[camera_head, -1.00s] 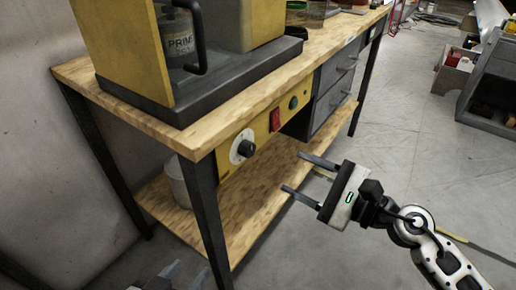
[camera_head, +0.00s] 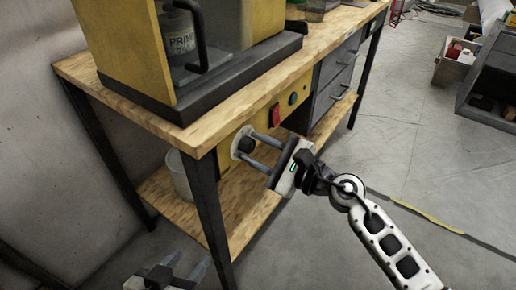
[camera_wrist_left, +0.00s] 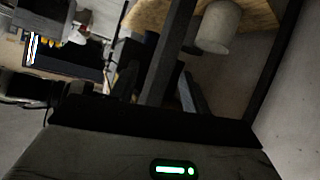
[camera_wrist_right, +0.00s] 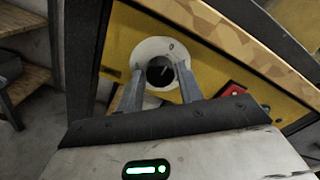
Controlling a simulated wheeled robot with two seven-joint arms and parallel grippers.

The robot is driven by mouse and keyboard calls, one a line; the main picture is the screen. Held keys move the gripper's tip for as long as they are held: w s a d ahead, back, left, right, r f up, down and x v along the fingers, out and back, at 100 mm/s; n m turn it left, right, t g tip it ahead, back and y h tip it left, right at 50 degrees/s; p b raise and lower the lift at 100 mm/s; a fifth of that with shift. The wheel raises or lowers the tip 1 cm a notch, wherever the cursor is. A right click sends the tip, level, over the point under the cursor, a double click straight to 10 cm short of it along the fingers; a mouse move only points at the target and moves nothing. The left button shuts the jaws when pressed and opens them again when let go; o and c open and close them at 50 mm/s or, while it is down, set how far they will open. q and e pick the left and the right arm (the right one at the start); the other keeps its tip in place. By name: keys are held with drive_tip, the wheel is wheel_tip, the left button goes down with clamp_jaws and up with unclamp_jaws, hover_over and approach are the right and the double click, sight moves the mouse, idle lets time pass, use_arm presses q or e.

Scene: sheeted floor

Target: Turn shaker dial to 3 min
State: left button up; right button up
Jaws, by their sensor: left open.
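The shaker dial has a white round plate (camera_wrist_right: 150,48) and a black knob (camera_wrist_right: 160,71) on the yellow control panel (camera_wrist_right: 208,68) under the bench top. In the head view the knob (camera_head: 245,146) is partly behind my fingers. My right gripper (camera_head: 244,144) is at the dial, its fingers apart on either side of the knob. In the right wrist view the fingers (camera_wrist_right: 160,82) look open, and I cannot tell whether they touch the knob. The scale marks are too small to read. My left gripper (camera_head: 187,266) is open and empty, low by the front bench leg.
A red switch (camera_head: 275,115) and a green button (camera_head: 293,98) sit right of the dial. The wooden bench top (camera_head: 215,128) overhangs the panel. A dark bench leg (camera_head: 207,200) stands left of it. A white bucket (camera_head: 179,175) is on the lower shelf.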

drive_tip(key=c, duration=0.5)
